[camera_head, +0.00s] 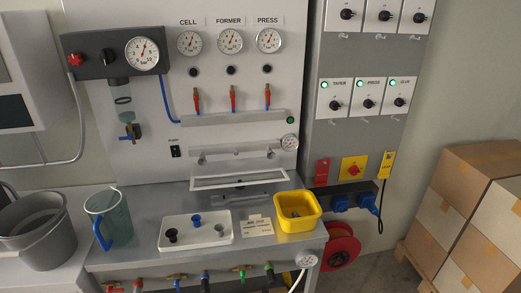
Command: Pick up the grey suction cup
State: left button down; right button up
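A small grey suction cup (219,229) stands on the right part of a white tray (187,243) on the grey bench. A blue suction cup (196,220) stands near the tray's middle, and a black one (172,235) stands on its left part. The three cups are apart from each other. Neither of my grippers is in this view.
A clear jug with a blue handle (108,219) and a grey bucket (38,230) stand to the left. The gauge panel rises behind the bench.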

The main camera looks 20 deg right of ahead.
aim_at(219, 228)
jog(key=i+l+z, duration=0.45)
jog(key=l+u, duration=0.2)
jog(key=u, duration=0.15)
jog(key=l+u, duration=0.2)
jog(key=u, duration=0.15)
jog(key=l+u, duration=0.2)
jog(key=u, duration=0.15)
jog(key=i+l, duration=0.05)
